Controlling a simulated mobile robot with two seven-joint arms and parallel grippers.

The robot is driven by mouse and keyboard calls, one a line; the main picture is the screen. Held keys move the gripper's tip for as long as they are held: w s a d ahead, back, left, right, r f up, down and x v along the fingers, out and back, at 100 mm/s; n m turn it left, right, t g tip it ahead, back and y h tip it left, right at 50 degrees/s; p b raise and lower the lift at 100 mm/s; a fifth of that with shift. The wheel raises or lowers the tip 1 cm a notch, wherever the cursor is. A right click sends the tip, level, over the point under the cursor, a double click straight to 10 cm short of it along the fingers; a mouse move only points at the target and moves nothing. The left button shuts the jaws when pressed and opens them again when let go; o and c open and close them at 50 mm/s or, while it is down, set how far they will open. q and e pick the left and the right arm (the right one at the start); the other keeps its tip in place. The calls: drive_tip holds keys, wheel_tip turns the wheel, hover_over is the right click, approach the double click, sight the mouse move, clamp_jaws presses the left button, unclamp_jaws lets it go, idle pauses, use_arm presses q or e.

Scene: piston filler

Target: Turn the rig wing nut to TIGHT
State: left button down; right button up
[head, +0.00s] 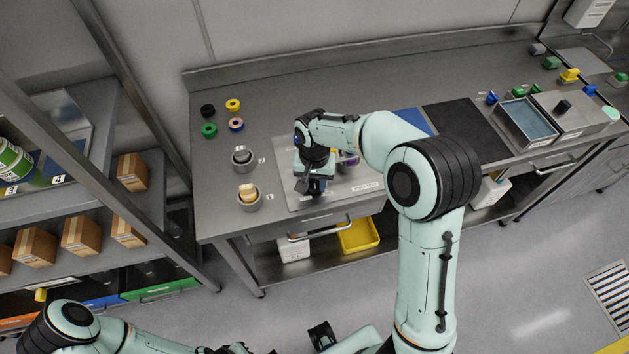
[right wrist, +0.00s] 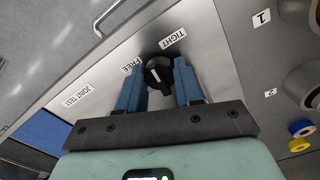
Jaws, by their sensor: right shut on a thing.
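The rig wing nut is a black knob (right wrist: 158,70) with a small white mark, on a pale plate labelled JOINT TEST. A FREE label (right wrist: 131,66) is at its left and a TIGHT label (right wrist: 173,39) at its upper right in the right wrist view. I cannot tell which label the mark points to. My right gripper (right wrist: 160,84) has its blue fingers either side of the nut and is shut on it. In the head view my right gripper (head: 310,187) is over the plate (head: 291,199) and hides the nut. My left arm is low at the left; its jaws are unclear.
Two grey round holders (head: 244,163) stand left of the plate, with coloured rings (head: 235,125) behind them. A black mat (head: 465,130) and a grey tray (head: 525,124) lie to the right. A shelf with cardboard boxes (head: 82,235) is at the left.

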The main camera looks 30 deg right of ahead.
idle(0.3)
drive_tip(key=o, duration=1)
drive_tip(key=shift+o, duration=0.2)
